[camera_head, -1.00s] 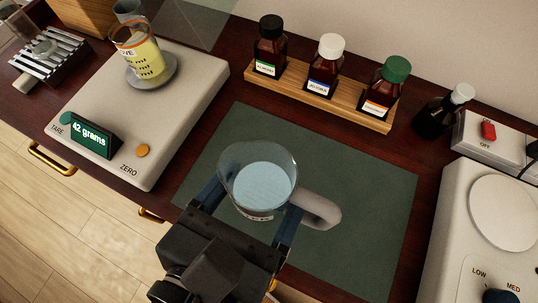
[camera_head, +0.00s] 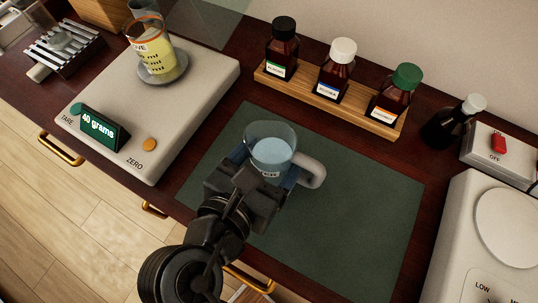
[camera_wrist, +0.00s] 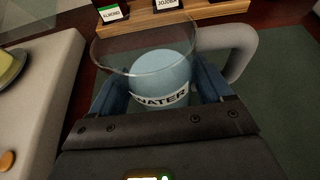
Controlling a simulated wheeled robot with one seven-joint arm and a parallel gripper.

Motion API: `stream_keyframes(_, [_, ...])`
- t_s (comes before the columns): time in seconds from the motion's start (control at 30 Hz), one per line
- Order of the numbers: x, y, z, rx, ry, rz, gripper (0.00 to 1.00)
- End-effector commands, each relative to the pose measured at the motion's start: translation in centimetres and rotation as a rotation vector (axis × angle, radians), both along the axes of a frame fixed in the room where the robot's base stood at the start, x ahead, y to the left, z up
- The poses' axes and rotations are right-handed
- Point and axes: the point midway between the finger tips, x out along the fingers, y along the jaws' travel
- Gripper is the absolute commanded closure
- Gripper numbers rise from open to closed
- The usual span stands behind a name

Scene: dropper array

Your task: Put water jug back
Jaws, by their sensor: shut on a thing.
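The water jug (camera_head: 270,150) is a clear vessel with pale blue water, a label and a grey handle on its right. It is over the dark green mat (camera_head: 345,220), towards its upper left part. My gripper (camera_head: 268,170) is shut on the jug, one blue finger on each side. In the wrist view the jug (camera_wrist: 160,75) shows upright between my blue fingers, with "WATER" on its label. I cannot tell whether its base touches the mat.
A white scale (camera_head: 200,90) reading 40 grams stands left, bearing a beaker of yellow liquid (camera_head: 155,60). A wooden rack (camera_head: 310,95) with three brown bottles stands behind the mat. A dark bottle (camera_head: 445,128) and a white hotplate (camera_head: 460,240) stand right. The mat's right part is clear.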

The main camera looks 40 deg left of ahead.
Motion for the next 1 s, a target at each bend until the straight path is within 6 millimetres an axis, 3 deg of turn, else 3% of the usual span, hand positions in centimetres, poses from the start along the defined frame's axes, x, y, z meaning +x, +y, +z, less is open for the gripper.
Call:
stream_keyframes(0.33, [0.1, 0.0, -0.2, 0.0, -0.002, -0.001, 0.76])
stream_keyframes(0.37, [0.0, 0.0, -0.3, 0.0, -0.001, -0.001, 0.2])
stream_keyframes(0.57, [0.0, 0.0, -0.3, 0.0, -0.001, -0.001, 0.01])
stream_keyframes(0.87, [0.0, 0.0, 0.0, 0.003, -0.001, 0.0, 0.0])
stream_keyframes(1.0, [-1.4, -0.3, 0.5, 0.002, -0.001, 0.001, 0.0])
